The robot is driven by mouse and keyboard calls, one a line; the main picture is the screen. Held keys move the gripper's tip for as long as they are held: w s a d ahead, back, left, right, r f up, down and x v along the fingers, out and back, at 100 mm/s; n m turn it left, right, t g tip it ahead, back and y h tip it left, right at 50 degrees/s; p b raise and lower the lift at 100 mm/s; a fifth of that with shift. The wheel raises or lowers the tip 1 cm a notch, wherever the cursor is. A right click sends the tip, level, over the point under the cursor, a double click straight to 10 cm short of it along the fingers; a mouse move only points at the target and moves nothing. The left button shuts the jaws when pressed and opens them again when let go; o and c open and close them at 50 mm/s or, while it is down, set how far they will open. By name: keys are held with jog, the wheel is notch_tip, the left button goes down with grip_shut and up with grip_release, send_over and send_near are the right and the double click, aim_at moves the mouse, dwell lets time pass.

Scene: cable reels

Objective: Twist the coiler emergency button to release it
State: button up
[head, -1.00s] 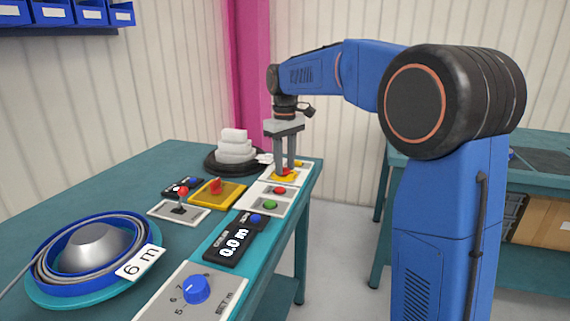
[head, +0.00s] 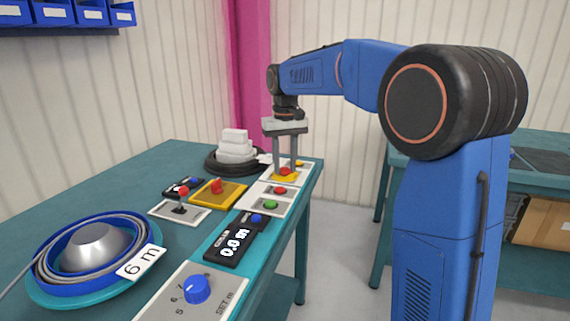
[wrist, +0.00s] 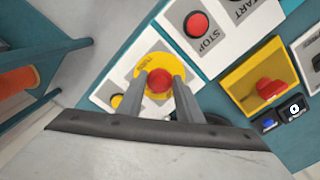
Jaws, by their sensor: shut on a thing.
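The emergency button is a red knob on a yellow round plate at the far right end of the bench panel; the red button (head: 285,171) shows between my fingers in the head view. In the wrist view the red button (wrist: 159,81) sits between the two grey fingers, on the yellow disc (wrist: 150,62). My gripper (head: 285,170) points straight down over it and is shut on it; it also shows in the wrist view (wrist: 160,84). The fingers hide part of the disc and its lettering.
Next to it are the red STOP button (wrist: 196,24) and the green button (head: 270,204).

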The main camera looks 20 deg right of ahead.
jog(key=o, duration=1.1)
jog(key=shift+f, duration=0.1)
notch_tip(320, 180, up, 18)
jog(key=shift+f, duration=0.25)
